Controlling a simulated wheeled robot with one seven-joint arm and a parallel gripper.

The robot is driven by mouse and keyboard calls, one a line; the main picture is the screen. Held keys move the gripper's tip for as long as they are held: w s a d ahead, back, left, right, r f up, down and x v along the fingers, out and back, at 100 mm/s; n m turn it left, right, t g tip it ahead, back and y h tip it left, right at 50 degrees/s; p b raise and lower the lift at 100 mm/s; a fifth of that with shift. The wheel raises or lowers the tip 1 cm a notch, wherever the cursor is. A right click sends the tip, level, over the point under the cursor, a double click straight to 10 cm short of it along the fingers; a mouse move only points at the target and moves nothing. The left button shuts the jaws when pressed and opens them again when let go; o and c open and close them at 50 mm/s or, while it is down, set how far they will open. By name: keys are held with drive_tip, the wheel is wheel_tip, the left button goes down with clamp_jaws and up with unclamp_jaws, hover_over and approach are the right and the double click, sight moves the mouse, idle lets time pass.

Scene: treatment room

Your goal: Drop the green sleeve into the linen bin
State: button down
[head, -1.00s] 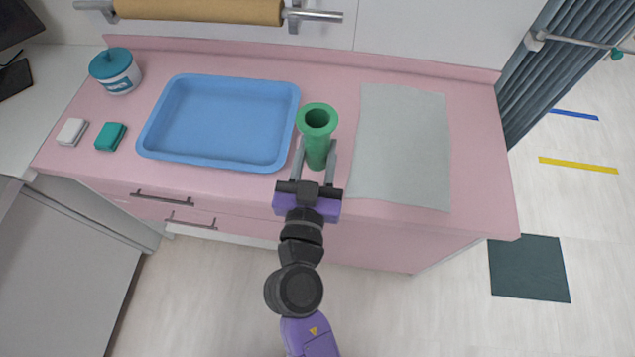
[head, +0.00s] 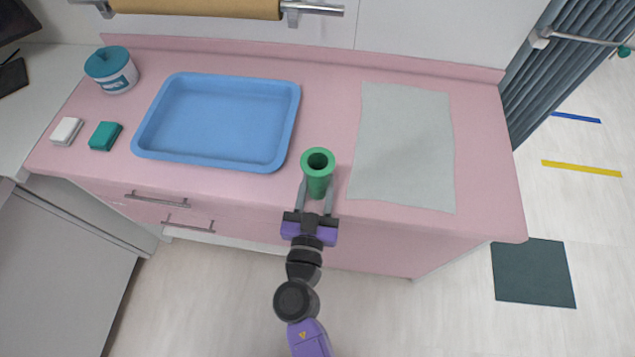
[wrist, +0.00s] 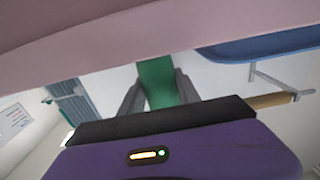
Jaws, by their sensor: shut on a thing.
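The green sleeve (head: 318,176) is a hollow tube with a flared rim, upright with its open end up. My gripper (head: 316,196) is shut on its lower part, one finger on each side, at the front edge of the pink counter. In the wrist view the green sleeve (wrist: 157,82) shows between the two grey fingers (wrist: 160,92). I cannot tell how far the sleeve's lower end is from the counter. I see no linen bin in either view.
A blue tray (head: 220,125) lies on the pink counter (head: 480,190), left of the sleeve. A grey sheet (head: 405,145) lies to the right.

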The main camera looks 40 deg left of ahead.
drive_tip(key=shift+f, duration=0.1)
drive_tip(key=c, duration=0.9)
unclamp_jaws()
drive_tip(key=shift+o, duration=0.2)
